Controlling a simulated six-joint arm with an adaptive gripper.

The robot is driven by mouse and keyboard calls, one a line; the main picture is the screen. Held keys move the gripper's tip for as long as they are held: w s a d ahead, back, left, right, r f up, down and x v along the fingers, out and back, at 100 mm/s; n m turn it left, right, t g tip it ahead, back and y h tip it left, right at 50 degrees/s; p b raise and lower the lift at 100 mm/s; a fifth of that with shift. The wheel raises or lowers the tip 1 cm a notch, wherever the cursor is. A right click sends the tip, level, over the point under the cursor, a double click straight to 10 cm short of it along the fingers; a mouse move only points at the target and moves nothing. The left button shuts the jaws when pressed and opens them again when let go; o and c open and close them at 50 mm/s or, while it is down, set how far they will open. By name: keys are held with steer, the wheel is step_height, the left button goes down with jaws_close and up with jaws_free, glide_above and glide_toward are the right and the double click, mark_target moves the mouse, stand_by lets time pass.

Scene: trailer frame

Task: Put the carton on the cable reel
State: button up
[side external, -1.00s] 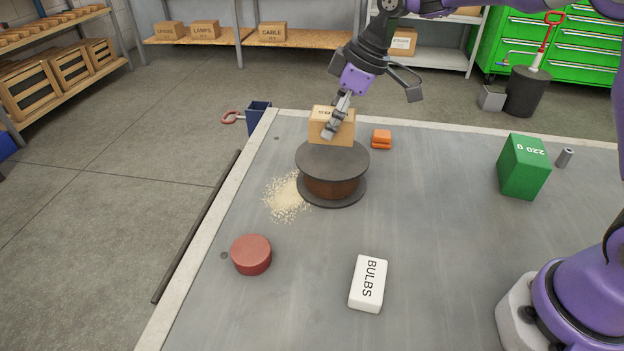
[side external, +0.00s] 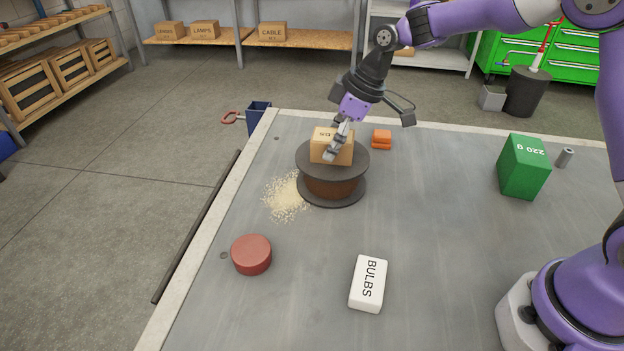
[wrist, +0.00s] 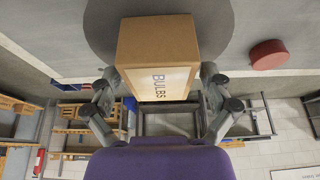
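The brown cardboard carton (side external: 328,148) is at the top of the cable reel in the side view. Its underside is on or very close to the reel's top disc; I cannot tell which. The cable reel (side external: 330,185) has dark round flanges and a brown core, and stands upright on the grey bed. My gripper (side external: 335,148) is shut on the carton. In the wrist view my gripper's fingers (wrist: 160,80) flank the carton (wrist: 157,45), which is labelled BULBS. The reel's grey disc (wrist: 98,28) shows behind it.
Yellowish grains (side external: 285,198) lie left of the reel. A red round tin (side external: 251,254), a white BULBS box (side external: 368,284), an orange block (side external: 381,139), a green box (side external: 523,166) and a small grey cylinder (side external: 564,157) stand around on the bed. The centre right is clear.

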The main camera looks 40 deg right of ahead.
steer(key=v, duration=1.2)
steer(key=s+d+f+m+t+h, duration=0.1)
steer(key=s+m, duration=0.3)
steer(key=s, duration=0.5)
steer(key=s+d+f+m+t+h, duration=0.1)
steer(key=s+m+h, duration=0.1)
steer(key=s+m, duration=0.3)
steer(key=s, duration=0.4)
steer(key=shift+s, duration=0.2)
